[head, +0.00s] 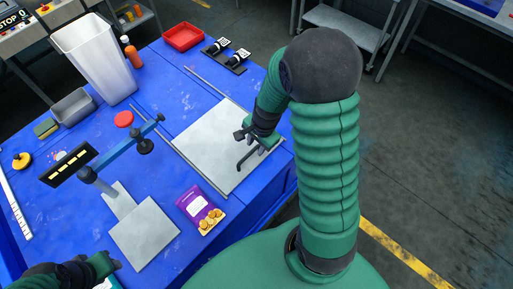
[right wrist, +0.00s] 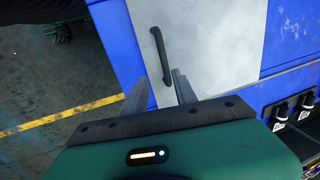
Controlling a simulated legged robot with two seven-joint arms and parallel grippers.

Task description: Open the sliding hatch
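The sliding hatch (head: 212,150) is a flat grey plate in the blue table top, near the table's right edge. It carries a dark bar handle (head: 246,160), which also shows in the right wrist view (right wrist: 158,50). My right gripper (head: 254,144) is over the handle's side of the hatch. In the right wrist view its two fingers (right wrist: 160,77) are apart, with the near end of the handle showing between the tips; contact cannot be told. My left gripper (head: 80,272) is at the bottom left, only partly in view, and its fingers are unclear.
Thin rails (head: 207,82) run from the hatch towards the back left. A purple snack packet (head: 195,205) lies in front of the hatch. A blue-armed stand (head: 125,150) is to the left. A red tray (head: 183,37) and black-and-white fittings (head: 228,54) are at the back.

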